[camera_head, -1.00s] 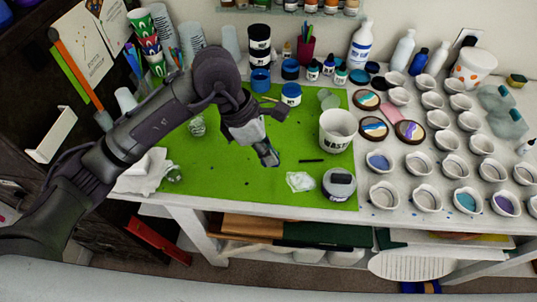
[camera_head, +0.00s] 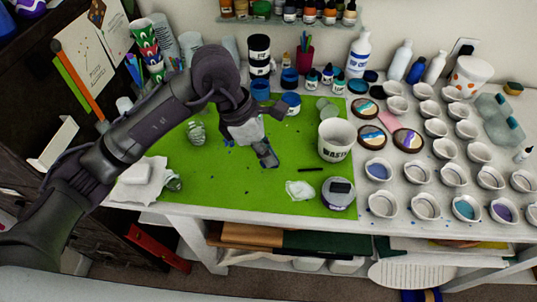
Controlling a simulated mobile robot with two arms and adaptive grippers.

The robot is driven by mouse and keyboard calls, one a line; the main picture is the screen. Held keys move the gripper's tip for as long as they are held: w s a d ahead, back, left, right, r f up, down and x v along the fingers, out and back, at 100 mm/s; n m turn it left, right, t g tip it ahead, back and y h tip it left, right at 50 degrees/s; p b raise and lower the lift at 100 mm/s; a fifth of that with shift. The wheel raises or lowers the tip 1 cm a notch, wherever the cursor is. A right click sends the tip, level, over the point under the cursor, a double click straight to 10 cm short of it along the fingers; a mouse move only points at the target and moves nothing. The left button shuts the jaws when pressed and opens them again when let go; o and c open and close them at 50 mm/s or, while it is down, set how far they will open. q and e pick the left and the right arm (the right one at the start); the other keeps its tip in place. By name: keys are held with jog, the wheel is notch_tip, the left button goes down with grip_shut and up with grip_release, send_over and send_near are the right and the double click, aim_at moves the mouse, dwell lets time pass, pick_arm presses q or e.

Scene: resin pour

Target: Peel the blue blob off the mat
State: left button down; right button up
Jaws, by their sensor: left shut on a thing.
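The green mat (camera_head: 215,185) lies on the white table. My left gripper (camera_head: 267,157) points down over the middle of the mat, left of the waste cup. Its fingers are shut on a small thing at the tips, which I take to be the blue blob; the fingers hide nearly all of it. I cannot tell whether it still touches the mat. Small blue specks (camera_head: 228,142) show on the mat left of the gripper. My right gripper is not in view.
A white waste cup (camera_head: 336,142), a lidded grey-white jar (camera_head: 339,196) and a crumpled white wipe (camera_head: 299,190) stand close right of the gripper. Paint jars (camera_head: 290,103) stand behind. Several small cups fill the table's right side. The mat's front left is mostly clear.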

pick_arm(q)
jog(key=shift+r, duration=0.1)
jog(key=shift+r+p, duration=0.75)
jog(key=shift+r, duration=1.15)
